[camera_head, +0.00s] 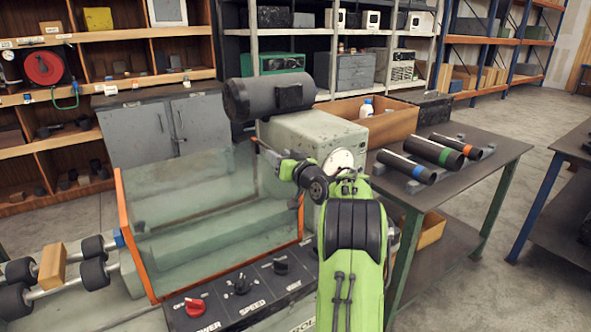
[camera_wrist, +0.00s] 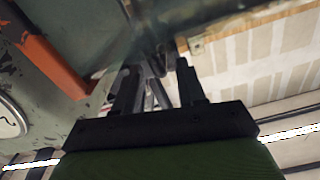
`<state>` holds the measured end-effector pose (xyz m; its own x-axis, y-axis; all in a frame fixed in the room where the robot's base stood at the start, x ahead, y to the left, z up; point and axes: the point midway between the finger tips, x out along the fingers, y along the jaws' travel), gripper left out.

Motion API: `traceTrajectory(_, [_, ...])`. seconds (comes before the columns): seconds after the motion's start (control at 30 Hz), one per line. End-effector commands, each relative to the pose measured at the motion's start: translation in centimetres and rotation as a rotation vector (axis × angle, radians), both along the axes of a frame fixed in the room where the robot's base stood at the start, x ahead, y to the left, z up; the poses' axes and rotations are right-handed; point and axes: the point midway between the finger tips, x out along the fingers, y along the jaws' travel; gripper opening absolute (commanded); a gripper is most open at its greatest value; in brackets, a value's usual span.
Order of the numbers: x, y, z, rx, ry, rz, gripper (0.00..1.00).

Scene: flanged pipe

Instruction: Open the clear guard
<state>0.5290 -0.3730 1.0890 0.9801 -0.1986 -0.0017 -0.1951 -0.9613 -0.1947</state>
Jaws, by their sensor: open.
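The clear guard (camera_head: 205,215) is a see-through greenish panel with orange edges. It stands over the bed of the machine, behind the control panel, and grey-green parts show through it. In the wrist view an orange edge strip (camera_wrist: 52,62), which looks like the guard's, lies left of the fingers. My gripper (camera_head: 262,147) is at the upper right of the guard, below the grey motor. In the wrist view my gripper (camera_wrist: 160,68) has its two dark fingers apart, with nothing clearly held between them. I cannot tell whether a finger touches the guard.
A control panel (camera_head: 240,290) with a red knob (camera_head: 195,306) is in front of the guard. A motor (camera_head: 268,98) sits above the grey housing (camera_head: 315,135), near a round gauge (camera_head: 341,160). Rollers (camera_head: 92,247) lie left. A table (camera_head: 480,177) with pipes is right.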

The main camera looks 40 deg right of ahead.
Motion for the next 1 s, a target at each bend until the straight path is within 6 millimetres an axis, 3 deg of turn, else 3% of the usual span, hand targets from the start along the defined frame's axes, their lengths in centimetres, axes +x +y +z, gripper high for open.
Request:
traceTrajectory(0.2, [-6.3, 1.1, -0.1, 0.003, -0.002, -0.006, 0.40])
traceTrajectory(0.4, [-10.3, 2.0, 0.0, 0.001, -0.003, -0.004, 0.40])
traceTrajectory(0.57, [-11.3, 2.3, 0.0, -0.001, -0.003, -0.001, 0.40])
traceTrajectory(1.0, [-11.3, 2.3, 0.0, 0.000, -0.002, 0.000, 0.40])
